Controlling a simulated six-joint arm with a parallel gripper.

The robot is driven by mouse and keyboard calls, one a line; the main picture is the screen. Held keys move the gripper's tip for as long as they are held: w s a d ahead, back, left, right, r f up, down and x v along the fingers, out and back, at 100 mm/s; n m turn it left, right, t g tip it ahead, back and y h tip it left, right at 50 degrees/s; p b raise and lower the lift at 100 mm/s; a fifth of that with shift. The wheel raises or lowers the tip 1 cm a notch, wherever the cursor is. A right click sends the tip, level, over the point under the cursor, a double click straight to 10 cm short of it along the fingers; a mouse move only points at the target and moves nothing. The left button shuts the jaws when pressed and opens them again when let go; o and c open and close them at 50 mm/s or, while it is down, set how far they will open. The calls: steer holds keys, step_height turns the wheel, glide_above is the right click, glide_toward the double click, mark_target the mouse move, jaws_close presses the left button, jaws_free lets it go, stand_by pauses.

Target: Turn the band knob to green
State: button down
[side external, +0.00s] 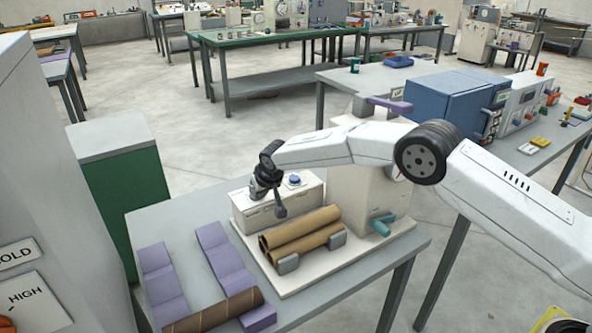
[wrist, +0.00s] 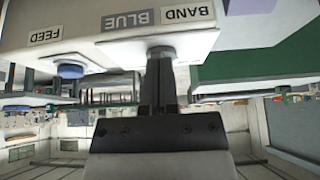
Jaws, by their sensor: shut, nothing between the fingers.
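The band knob (wrist: 162,52) is a round grey knob on the white control box (side external: 285,205), beside a BAND label (wrist: 188,13) and a grey plate reading BLUE (wrist: 129,20). These appear upside down in the wrist view. My gripper (wrist: 161,68) is shut and empty, its dark fingers reaching up to the knob and partly covering it. I cannot tell whether they touch it. In the side view my gripper (side external: 279,211) points down at the box, and the band knob is mostly hidden by it.
A blue button (side external: 293,180) sits on the box; it also shows in the wrist view (wrist: 71,71) near a FEED label (wrist: 58,33). Cardboard tubes (side external: 305,235) lie in front. Purple supports (side external: 222,262) and another tube (side external: 215,312) lie left.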

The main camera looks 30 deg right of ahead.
steer(key=shift+w+a, duration=0.2)
steer(key=shift+a, duration=0.5)
stand_by(0.5)
steer(key=shift+s+r, duration=0.1)
steer(key=shift+s+a, duration=0.1)
steer(key=shift+s, duration=0.2)
stand_by(0.3)
step_height(320, 180, up, 6)
steer(key=shift+f, duration=0.1)
stand_by(0.6)
